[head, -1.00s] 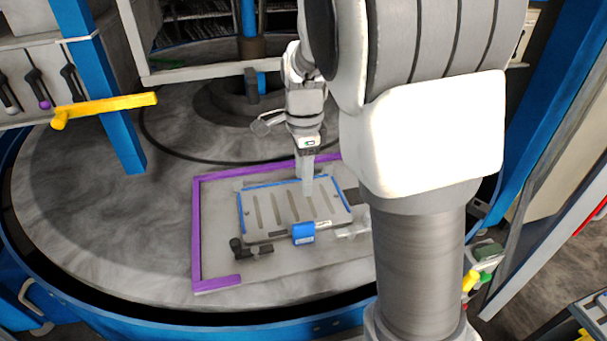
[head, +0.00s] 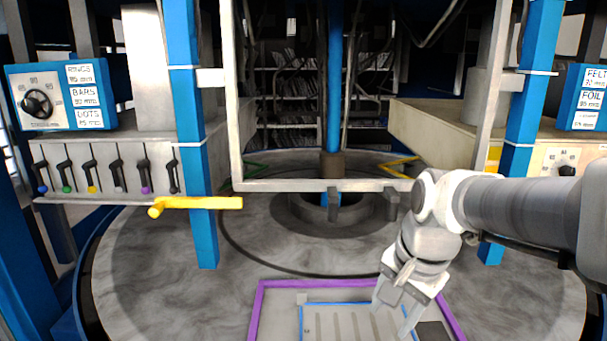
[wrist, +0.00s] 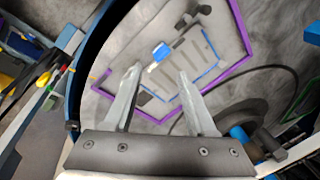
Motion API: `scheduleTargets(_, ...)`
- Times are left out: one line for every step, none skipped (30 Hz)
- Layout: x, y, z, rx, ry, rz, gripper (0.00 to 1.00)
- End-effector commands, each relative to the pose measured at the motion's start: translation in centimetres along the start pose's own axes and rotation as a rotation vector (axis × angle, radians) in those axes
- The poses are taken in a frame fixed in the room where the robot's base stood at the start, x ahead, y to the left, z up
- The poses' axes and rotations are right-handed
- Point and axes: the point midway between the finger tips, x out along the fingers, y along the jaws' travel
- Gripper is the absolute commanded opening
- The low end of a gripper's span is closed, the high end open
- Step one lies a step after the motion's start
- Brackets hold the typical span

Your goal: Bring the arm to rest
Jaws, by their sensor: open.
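Beyond the fingers lies a grey slotted plate (wrist: 188,62) with blue edge strips, inside a purple frame (wrist: 238,62). In the head view the plate (head: 345,325) and the purple frame (head: 300,284) show only in part at the bottom edge. The gripper appears above the plate's right part; the exact height cannot be told.
Blue posts (head: 190,120) stand left and right of the table (head: 160,260). A yellow handle (head: 195,203) sticks out at the left, below a row of coloured-tipped levers (head: 105,175). A pale crossbar (head: 320,185) spans the back. The table's left side is clear.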

Motion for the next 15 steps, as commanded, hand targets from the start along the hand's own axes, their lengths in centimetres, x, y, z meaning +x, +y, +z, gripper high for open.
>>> scheduleTargets(-0.9,0.8,0.8,-0.075,0.021,-0.023,0.56)
scheduleTargets(-1.3,1.2,1.2,-0.125,0.034,-0.032,0.56)
scheduleTargets(-1.8,1.7,1.8,-0.193,0.052,-0.044,0.56)
scheduleTargets(-2.1,2.2,2.2,-0.243,0.068,-0.052,0.56)
scheduleTargets(-2.4,2.6,2.7,-0.294,0.084,-0.057,0.56)
scheduleTargets(-2.8,3.2,3.2,-0.363,0.106,-0.063,0.56)
scheduleTargets(-3.0,3.6,3.7,-0.412,0.124,-0.065,0.56)
scheduleTargets(-3.2,4.1,4.1,-0.462,0.141,-0.065,0.56)
scheduleTargets(-3.5,4.6,4.6,-0.523,0.164,-0.065,0.56)
scheduleTargets(-3.6,5.0,5.0,-0.568,0.181,-0.064,0.56)
scheduleTargets(-3.7,5.4,5.3,-0.609,0.197,-0.061,0.56)
scheduleTargets(-3.8,5.8,5.7,-0.659,0.218,-0.057,0.56)
scheduleTargets(-3.9,6.1,5.9,-0.693,0.232,-0.053,0.56)
scheduleTargets(-3.9,6.4,6.1,-0.723,0.244,-0.049,0.56)
scheduleTargets(-4.0,6.7,6.4,-0.758,0.258,-0.043,0.56)
